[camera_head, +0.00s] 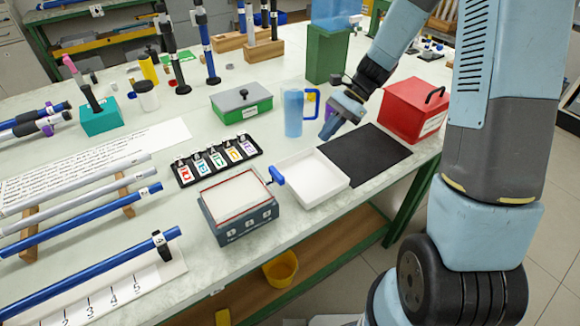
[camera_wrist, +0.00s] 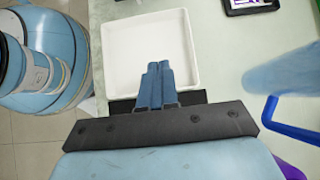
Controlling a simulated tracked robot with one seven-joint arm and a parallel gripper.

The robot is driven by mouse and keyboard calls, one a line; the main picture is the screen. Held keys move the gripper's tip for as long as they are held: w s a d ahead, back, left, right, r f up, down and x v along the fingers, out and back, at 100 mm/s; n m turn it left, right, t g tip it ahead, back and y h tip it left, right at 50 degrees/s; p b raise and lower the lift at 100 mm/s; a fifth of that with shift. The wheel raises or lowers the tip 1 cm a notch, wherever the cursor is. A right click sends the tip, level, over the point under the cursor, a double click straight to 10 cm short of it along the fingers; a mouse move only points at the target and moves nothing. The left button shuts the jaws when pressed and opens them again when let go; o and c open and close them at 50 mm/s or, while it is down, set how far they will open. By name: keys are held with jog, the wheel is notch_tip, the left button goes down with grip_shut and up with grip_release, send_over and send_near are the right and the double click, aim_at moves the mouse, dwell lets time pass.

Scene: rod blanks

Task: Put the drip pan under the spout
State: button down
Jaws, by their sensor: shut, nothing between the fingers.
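The drip pan appears to be the shallow white square tray (camera_head: 312,177) with a blue handle (camera_head: 277,175) on its left side. It lies flat and empty on the table, its right side next to a black mat (camera_head: 365,153). My gripper (camera_head: 327,131) is above the table beyond the tray, near the mat. In the wrist view my gripper (camera_wrist: 157,67) is shut and empty, its fingertips overlapping the view of the white tray (camera_wrist: 125,50). A clear blue tank (camera_head: 334,12) sits on a green stand (camera_head: 327,55) at the back; a small dark fitting (camera_head: 337,79) there may be the spout.
A blue jug (camera_head: 293,114) stands close left of my gripper. A red box (camera_head: 413,108) stands right of the mat. A grey box (camera_head: 238,207) and a black rack of tagged items (camera_head: 215,161) are left of the tray. The table's front edge is near.

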jog(key=f, duration=0.1)
send_near(291, 177)
jog(key=shift+m, duration=0.3)
jog(key=x, duration=0.4)
jog(key=shift+s, duration=0.1)
jog(key=shift+s+a+f, duration=0.1)
jog(key=shift+s+a, duration=0.55)
jog(key=shift+a, duration=0.25)
jog(key=shift+s+a, duration=0.4)
jog(key=shift+a, duration=0.35)
jog(key=shift+a, duration=0.1)
jog(key=shift+s+a, duration=0.65)
jog(key=shift+a, duration=0.3)
jog(key=shift+s+a, duration=0.65)
jog(key=shift+a, duration=0.3)
